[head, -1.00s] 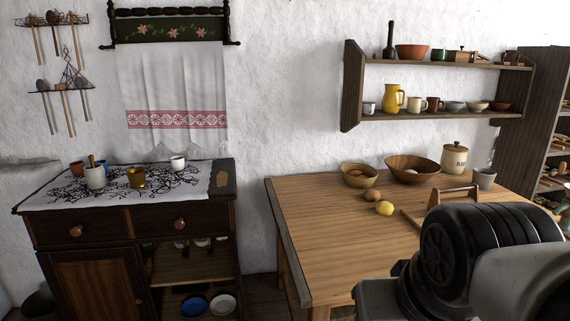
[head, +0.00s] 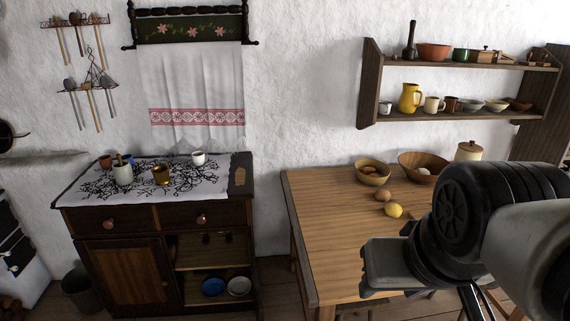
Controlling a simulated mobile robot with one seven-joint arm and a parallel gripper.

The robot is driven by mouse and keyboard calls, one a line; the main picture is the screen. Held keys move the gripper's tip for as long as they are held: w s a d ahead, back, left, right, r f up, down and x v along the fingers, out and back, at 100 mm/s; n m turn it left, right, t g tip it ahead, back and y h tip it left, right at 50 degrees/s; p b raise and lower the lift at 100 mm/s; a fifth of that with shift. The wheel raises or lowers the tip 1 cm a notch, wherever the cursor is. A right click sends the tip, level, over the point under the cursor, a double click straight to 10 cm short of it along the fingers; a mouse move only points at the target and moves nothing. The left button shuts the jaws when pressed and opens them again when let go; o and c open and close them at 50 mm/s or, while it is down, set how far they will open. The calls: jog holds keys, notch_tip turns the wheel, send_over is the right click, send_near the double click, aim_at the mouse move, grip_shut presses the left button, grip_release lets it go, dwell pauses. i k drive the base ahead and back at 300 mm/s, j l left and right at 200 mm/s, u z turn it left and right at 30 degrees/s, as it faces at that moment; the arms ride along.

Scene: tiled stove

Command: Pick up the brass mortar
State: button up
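The brass mortar (head: 160,175) is a small golden cup standing upright on the white, black-patterned cloth on top of the dark wooden cabinet at the left. A white mortar (head: 122,174) with a pestle in it stands just to its left. My arm reaches in from the right, over the wooden table, far from the brass mortar. Its end is a grey and black part at the lower right; I cannot make out the fingers of my gripper or anything held there.
The cabinet (head: 127,218) also bears a white cup (head: 198,158) and small pots behind. A wooden table (head: 345,230) with bowls, a lemon (head: 393,211) and brown round items stands right, with a floor gap between. A shelf (head: 455,120) hangs above the table.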

aim_at(160, 173)
jog(key=i+l+u, duration=0.3)
jog(key=l+u, duration=0.35)
jog(key=i+l+u, duration=0.3)
jog(key=l+u, duration=0.35)
